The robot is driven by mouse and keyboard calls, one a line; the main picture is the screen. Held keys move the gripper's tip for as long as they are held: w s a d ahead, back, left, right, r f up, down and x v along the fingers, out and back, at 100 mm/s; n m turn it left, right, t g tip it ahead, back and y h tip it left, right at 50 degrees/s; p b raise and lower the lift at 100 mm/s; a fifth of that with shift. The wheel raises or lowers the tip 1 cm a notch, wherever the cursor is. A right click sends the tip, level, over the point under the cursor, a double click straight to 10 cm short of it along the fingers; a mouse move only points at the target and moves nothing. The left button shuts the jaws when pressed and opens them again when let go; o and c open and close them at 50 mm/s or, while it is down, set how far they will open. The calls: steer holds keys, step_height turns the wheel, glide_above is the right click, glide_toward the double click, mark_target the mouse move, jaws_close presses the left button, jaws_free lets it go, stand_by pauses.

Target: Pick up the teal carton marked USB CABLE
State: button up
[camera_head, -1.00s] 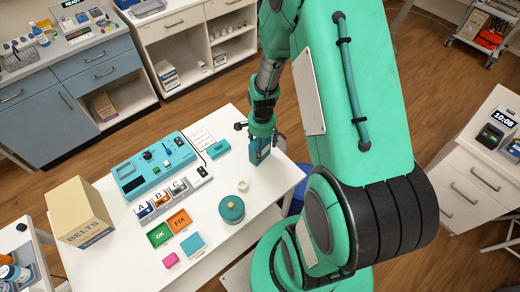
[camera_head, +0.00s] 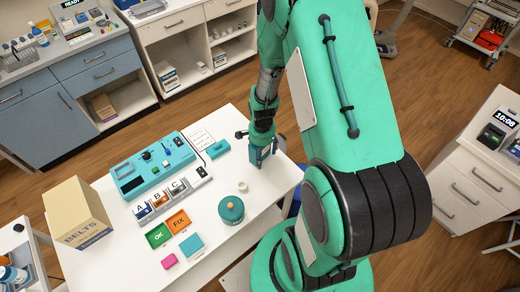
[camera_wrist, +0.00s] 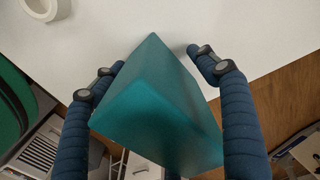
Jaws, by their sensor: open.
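A teal carton (camera_wrist: 155,110) stands between the two fingers of my gripper (camera_wrist: 155,72) in the wrist view, its faces turned at an angle to them. No lettering shows on the faces I see there. The fingers are open on either side of it; the right one has a gap at its tip, and contact on the left is unclear. In the head view my gripper (camera_head: 262,155) is low over the right part of the white table (camera_head: 222,175), and its fingers hide most of the carton.
A white ring (camera_head: 243,187) and a round teal container (camera_head: 231,209) stand close by. A small teal box (camera_head: 218,149), a teal device (camera_head: 152,165), labelled A, B, C bins (camera_head: 160,199) and a BELTS carton (camera_head: 80,212) are further left. The table's right edge is near my gripper.

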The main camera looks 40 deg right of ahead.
steer(key=c, duration=1.3)
steer(key=shift+r, duration=0.15)
steer(key=shift+r, duration=0.55)
step_height(320, 180, up, 2)
steer(key=shift+r+p, duration=0.1)
steer(key=shift+p, duration=0.35)
steer(key=s+a, duration=0.2)
steer(key=s, duration=0.3)
steer(key=s+a+r+p, duration=0.1)
steer(key=s+a, duration=0.1)
steer(key=s, duration=0.2)
steer(key=s+a, duration=0.2)
steer(key=s, duration=0.3)
steer(key=shift+s+a+r+p, duration=0.25)
steer(key=shift+s+a+p, duration=0.05)
steer(key=shift+p, duration=0.05)
